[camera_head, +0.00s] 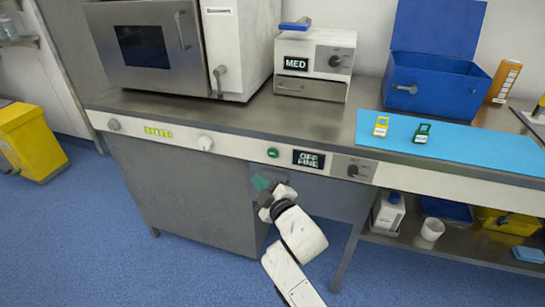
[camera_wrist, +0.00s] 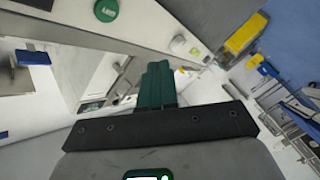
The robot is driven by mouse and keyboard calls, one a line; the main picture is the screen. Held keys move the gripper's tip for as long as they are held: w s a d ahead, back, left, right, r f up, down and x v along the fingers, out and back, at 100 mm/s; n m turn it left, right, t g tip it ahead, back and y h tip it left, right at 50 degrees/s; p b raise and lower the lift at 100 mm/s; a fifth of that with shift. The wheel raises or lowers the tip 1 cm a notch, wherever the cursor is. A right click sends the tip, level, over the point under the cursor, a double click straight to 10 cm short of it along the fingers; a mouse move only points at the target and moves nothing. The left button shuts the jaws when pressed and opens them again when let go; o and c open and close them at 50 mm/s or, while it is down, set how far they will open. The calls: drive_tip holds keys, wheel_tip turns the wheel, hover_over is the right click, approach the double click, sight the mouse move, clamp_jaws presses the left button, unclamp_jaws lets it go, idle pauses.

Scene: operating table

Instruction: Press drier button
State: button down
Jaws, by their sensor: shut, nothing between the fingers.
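A round green button (camera_head: 273,152) sits on the light front panel of the counter, left of a black display (camera_head: 308,159) reading "OFF FINE". In the wrist view the green button (camera_wrist: 107,10) is at the top edge, left of my fingers, with small white lettering too small to read. My gripper (camera_head: 262,183) is just below the panel in the head view, in front of the grey cabinet. Its green fingers (camera_wrist: 157,82) are shut together and empty. The fingers appear apart from the button. No label naming the drier is readable.
A dark knob (camera_head: 352,170) is right of the display; a white knob (camera_head: 205,142) and a yellow-green display (camera_head: 158,132) are left of the button. A lower shelf (camera_head: 440,245) with containers is at right.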

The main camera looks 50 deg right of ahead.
sight(273, 153)
idle(0.3)
drive_tip(key=shift+w+d+p, duration=0.55)
drive_tip(key=shift+d+p, duration=0.1)
drive_tip(key=shift+d, duration=0.7)
drive_tip(key=shift+w+d+p, duration=0.6)
drive_tip(key=shift+d+p, duration=0.05)
drive_tip(key=shift+d, duration=0.75)
drive_tip(key=shift+w+d+p, duration=0.55)
drive_tip(key=shift+d+p, duration=0.1)
drive_tip(key=shift+d, duration=0.7)
drive_tip(key=shift+d, duration=0.1)
drive_tip(key=shift+w+d+b, duration=0.15)
drive_tip(key=shift+d+b, duration=0.15)
drive_tip(key=shift+b, duration=0.25)
drive_tip(key=shift+w+d+b, duration=0.15)
drive_tip(key=shift+d+b, duration=0.15)
drive_tip(key=shift+b, duration=0.05)
drive_tip(key=shift+s+a+p, duration=0.35)
drive_tip(key=shift+a+p, duration=0.15)
drive_tip(key=shift+a, duration=0.2)
